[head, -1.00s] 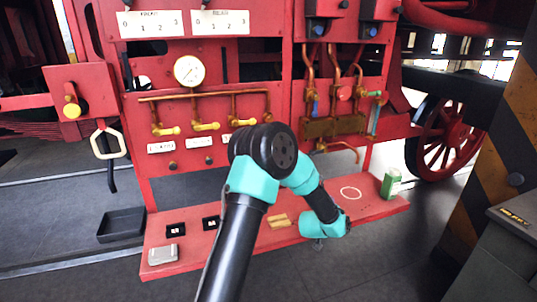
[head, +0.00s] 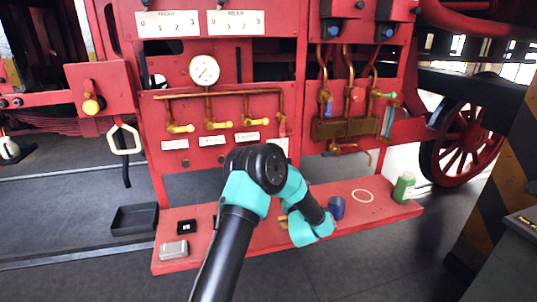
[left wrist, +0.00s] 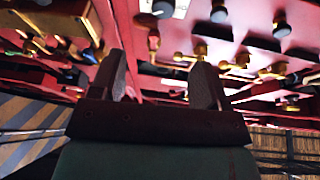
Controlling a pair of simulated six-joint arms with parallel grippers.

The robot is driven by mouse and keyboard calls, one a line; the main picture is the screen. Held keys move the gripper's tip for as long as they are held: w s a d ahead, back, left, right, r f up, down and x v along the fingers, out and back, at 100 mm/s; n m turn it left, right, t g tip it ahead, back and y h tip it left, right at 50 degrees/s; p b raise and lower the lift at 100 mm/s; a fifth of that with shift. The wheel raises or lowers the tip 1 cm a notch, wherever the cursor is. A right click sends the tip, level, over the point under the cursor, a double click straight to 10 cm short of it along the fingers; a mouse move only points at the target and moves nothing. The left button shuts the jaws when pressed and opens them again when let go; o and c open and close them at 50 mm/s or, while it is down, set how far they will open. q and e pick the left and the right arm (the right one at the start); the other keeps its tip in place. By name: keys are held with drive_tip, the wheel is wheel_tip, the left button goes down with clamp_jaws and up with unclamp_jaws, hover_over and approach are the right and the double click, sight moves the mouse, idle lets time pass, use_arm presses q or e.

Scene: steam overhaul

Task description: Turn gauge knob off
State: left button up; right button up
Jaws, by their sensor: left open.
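A white round gauge (head: 204,70) sits on the red panel above copper piping. Below it are three brass valve handles: left (head: 180,128), middle (head: 217,125) and right (head: 256,121). Each has a white label beneath, too small to read, so I cannot tell which is the gauge knob. My left arm crosses the lower middle of the head view, folded low in front of the panel; its gripper is hidden there. In the left wrist view my left gripper (left wrist: 160,75) is open and empty, with blurred brass fittings (left wrist: 190,55) beyond its fingers. My right gripper is not in view.
A red shelf (head: 230,240) below the panel holds a grey box (head: 174,250), a blue cup (head: 336,207) and a green can (head: 404,187). A black tray (head: 134,219) lies on the floor at left. A yellow knob (head: 93,105) and ring handle (head: 124,139) are left.

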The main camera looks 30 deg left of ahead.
use_arm(q)
drive_tip(key=shift+s+a+g+y, duration=0.1)
drive_tip(key=shift+s+g+y, duration=0.1)
drive_tip(key=shift+g+y, duration=0.1)
drive_tip(key=shift+r, duration=0.1)
drive_tip(key=x, duration=1.7)
drive_tip(key=shift+w+a, duration=0.1)
drive_tip(key=shift+w, duration=0.15)
drive_tip(key=shift+c, duration=0.5)
drive_tip(key=c, duration=0.8)
